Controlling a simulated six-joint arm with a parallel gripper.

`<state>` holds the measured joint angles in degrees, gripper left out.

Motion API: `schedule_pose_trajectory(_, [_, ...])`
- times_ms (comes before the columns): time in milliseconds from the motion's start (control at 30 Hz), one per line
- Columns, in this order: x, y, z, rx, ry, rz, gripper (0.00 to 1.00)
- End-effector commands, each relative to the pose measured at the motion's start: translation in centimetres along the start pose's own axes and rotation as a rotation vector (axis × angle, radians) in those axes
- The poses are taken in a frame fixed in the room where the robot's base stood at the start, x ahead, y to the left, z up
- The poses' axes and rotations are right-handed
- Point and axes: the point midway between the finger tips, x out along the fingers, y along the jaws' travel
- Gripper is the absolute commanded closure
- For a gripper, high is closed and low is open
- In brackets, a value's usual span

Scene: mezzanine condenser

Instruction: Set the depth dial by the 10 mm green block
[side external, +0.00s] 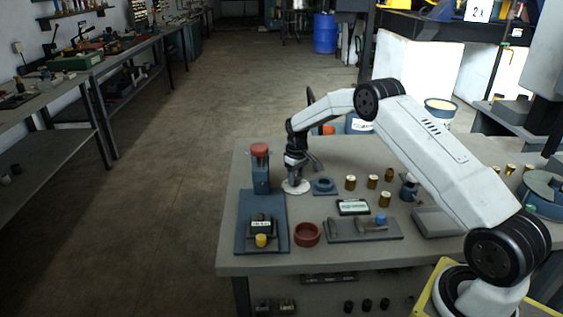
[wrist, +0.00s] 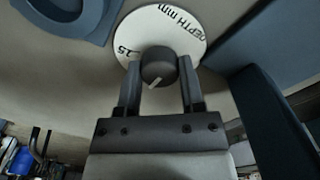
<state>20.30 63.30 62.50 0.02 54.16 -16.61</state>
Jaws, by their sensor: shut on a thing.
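The depth dial is a white disc (side external: 296,187) on the table beside the blue post. In the wrist view the dial face (wrist: 173,24) shows "DEPTH mm" and a number that looks like 15. Its dark round knob (wrist: 158,65) has a pale pointer line, directed toward my gripper's side. My gripper (wrist: 159,84) is shut on this knob, one finger on each side; in the side view my gripper (side external: 296,175) is upright over the dial. I cannot make out a 10 mm green block for certain in either view.
A blue post with a red top (side external: 261,170) stands left of the dial, a blue ring (side external: 324,186) right of it. A red bowl (side external: 307,234), a labelled plate (side external: 353,207) and a grey tray (side external: 345,236) lie nearer the front. Several brass cylinders stand to the right.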

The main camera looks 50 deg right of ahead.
Motion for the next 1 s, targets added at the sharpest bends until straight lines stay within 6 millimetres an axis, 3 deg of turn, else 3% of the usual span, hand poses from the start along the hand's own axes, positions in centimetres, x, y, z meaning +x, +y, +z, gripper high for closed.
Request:
schedule_pose_trajectory(267, [0.1, 0.0, 0.1, 0.000, -0.005, -0.001, 1.00])
schedule_pose_trajectory(300, [0.1, 0.0, 0.1, 0.000, -0.005, -0.001, 0.42])
schedule_pose_trajectory(400, [0.1, 0.0, 0.1, 0.001, -0.004, -0.001, 0.16])
schedule_pose_trajectory(767, [-0.1, 0.0, 0.0, 0.001, -0.001, 0.000, 0.16])
schedule_pose_trajectory(1000, [-1.8, 0.0, 0.0, 0.002, 0.001, 0.001, 0.16])
